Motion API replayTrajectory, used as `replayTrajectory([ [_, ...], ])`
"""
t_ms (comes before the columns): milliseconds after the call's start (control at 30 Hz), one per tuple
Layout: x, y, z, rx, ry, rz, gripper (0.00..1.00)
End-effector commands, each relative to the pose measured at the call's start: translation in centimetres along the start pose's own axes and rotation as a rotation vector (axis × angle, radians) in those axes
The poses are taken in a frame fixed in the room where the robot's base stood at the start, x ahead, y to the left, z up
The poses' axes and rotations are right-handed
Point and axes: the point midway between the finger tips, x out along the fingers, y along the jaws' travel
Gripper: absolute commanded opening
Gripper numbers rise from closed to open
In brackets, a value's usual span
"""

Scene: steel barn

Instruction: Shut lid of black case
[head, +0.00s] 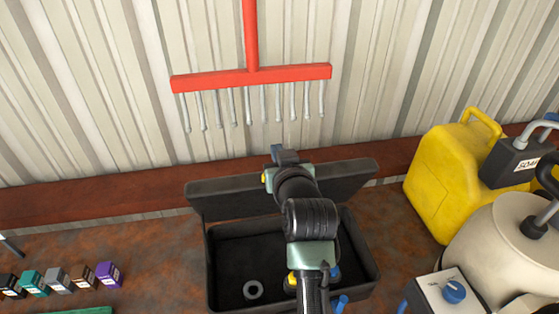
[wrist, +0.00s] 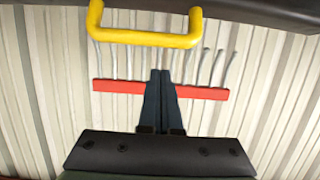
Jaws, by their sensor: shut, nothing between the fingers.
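The black case (head: 367,265) stands open on the rusty-brown surface in the head view. Its lid (head: 225,203) is raised at the back, near the wall. In the wrist view, a dark edge (wrist: 255,12) with a yellow handle (wrist: 145,39) shows at the top, apparently the lid's. My gripper (head: 286,153) reaches over the case to the lid's upper edge, its tips at or past that edge. In the wrist view its fingers (wrist: 162,75) are together and empty, pointing at the wall. My arm hides the lid's middle and part of the case's inside; contact cannot be told.
A yellow jerrycan (head: 440,180) and a cream tank (head: 505,245) stand to the right. Several small coloured boxes (head: 58,278) sit to the left. A red rake (head: 250,75) hangs on the corrugated wall behind.

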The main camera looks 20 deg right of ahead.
Motion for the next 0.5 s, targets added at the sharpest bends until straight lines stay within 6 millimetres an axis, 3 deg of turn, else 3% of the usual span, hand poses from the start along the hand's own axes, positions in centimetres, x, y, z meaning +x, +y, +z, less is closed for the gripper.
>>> replayTrajectory([
  [133,2.0,0.0,-0.3,0.000,-0.001,0.000,0.00],
  [500,-0.6,0.0,2.8,0.000,0.000,0.001,0.00],
])
